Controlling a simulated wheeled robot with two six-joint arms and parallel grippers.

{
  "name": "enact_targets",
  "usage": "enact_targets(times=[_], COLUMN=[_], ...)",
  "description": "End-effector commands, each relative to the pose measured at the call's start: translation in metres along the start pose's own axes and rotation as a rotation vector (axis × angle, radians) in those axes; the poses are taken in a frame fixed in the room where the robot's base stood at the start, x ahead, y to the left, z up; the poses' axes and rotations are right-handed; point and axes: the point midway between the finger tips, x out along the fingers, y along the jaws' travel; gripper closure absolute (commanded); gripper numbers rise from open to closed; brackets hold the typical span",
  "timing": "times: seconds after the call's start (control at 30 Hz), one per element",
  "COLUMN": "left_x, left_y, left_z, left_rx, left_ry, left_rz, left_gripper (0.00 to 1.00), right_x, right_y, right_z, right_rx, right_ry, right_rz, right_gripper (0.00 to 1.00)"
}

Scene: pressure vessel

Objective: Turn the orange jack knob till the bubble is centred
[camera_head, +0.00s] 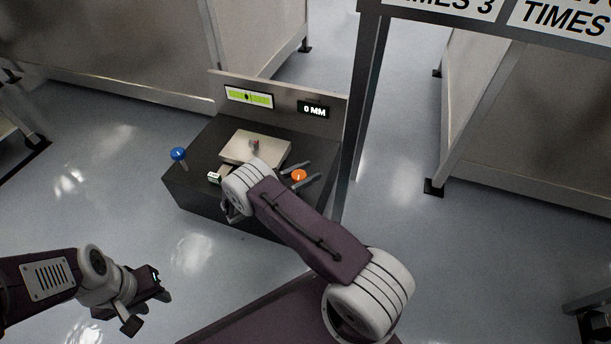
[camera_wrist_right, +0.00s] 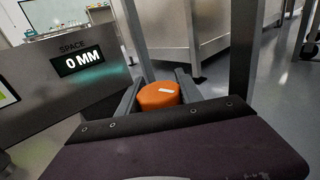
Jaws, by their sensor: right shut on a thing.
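The orange jack knob (camera_head: 299,175) stands at the right of the dark block. In the right wrist view the orange knob (camera_wrist_right: 158,96) sits between the two fingers, with a pale mark on its top. My right gripper (camera_head: 300,174) is shut on it. The green level display (camera_head: 248,96) on the back panel shows a dark bubble mark near its middle; its exact offset is too small to tell. My left gripper (camera_head: 160,287) hangs over the floor at lower left, away from the block. Its fingers are too unclear to read.
The dark block (camera_head: 190,195) carries a metal plate (camera_head: 240,147) and a small white-green piece (camera_head: 214,178). A blue knob (camera_head: 178,154) stands at its left. A display (camera_head: 313,109) reads 0 MM. A grey post (camera_head: 362,100) rises close on the right.

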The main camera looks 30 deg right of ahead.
Motion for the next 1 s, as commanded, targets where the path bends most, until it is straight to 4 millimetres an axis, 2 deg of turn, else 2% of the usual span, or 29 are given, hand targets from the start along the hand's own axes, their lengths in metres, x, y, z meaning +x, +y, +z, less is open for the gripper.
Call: enact_targets(times=[0.03, 0.13, 0.5, 1.0], left_x=[0.008, 0.013, 0.019, 0.02], left_y=[0.0, 0.0, 0.0, 0.0], left_z=[0.001, 0.001, 0.002, 0.002], left_rx=[0.0, 0.0, 0.0, 0.0], left_ry=[0.0, 0.0, 0.0, 0.0], left_rz=[0.0, 0.0, 0.0, 0.0], left_gripper=[0.64, 0.64, 0.64, 0.64], right_x=[0.0, 0.0, -0.001, -0.002], right_y=[-0.001, -0.003, -0.01, -0.012], right_z=[-0.005, -0.005, -0.002, 0.0], right_rx=[0.005, 0.004, 0.0, -0.002], right_ry=[0.002, 0.002, 0.001, -0.003], right_rz=[-0.039, -0.119, -0.322, -0.384], right_gripper=[0.98, 0.98, 0.98, 0.98])
